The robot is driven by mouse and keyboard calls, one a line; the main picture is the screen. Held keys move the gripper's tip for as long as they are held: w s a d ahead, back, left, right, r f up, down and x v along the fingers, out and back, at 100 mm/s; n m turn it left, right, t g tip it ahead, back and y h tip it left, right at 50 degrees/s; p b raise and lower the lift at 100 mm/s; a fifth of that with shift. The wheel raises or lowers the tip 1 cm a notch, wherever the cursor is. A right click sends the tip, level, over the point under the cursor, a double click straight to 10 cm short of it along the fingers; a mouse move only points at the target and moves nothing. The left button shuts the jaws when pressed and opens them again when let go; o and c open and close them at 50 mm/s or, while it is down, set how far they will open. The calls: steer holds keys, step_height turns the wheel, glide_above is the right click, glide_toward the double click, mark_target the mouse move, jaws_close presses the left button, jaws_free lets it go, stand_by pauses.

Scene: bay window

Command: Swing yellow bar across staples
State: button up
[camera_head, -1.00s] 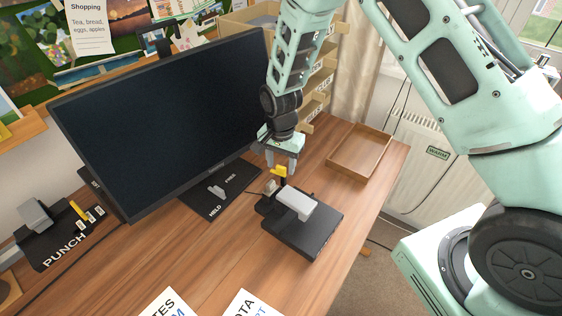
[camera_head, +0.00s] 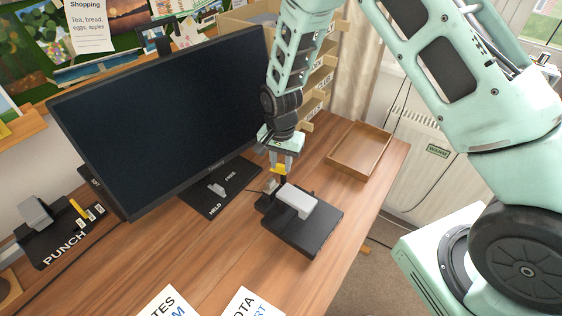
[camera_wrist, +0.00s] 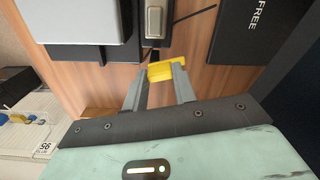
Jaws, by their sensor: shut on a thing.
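The yellow bar (camera_head: 279,170) is a small block at the back of a black device with a pale grey top (camera_head: 296,201), standing on the desk. My gripper (camera_head: 281,165) reaches down from above and is shut on the yellow bar. In the wrist view the yellow bar (camera_wrist: 168,72) lies between the two grey fingertips of my gripper (camera_wrist: 160,80), slightly tilted. The black device (camera_wrist: 90,55) shows at the upper left there. I cannot make out any staples.
A black monitor (camera_head: 170,120) stands to the left, with a HELD/FREE plate and lever (camera_head: 217,190) at its foot. An empty wooden tray (camera_head: 333,163) is at the right. A black PUNCH device (camera_head: 50,235) stands far left. Paper sheets (camera_head: 245,303) lie at the front.

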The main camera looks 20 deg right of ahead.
steer(key=n, duration=0.3)
steer(key=shift+s+n+b, duration=0.15)
steer(key=shift+n+b, duration=0.2)
steer(key=shift+n, duration=0.05)
steer(key=n, duration=0.3)
steer(key=shift+s+a+n, duration=0.1)
steer(key=shift+n, duration=0.3)
steer(key=shift+s+n+b, duration=0.15)
steer(key=shift+n+b, duration=0.05)
steer(key=shift+n, duration=1.55)
steer(key=shift+s+n+b, duration=0.1)
steer(key=shift+n+b, duration=0.05)
steer(key=shift+n, duration=1.6)
steer(key=o, duration=1)
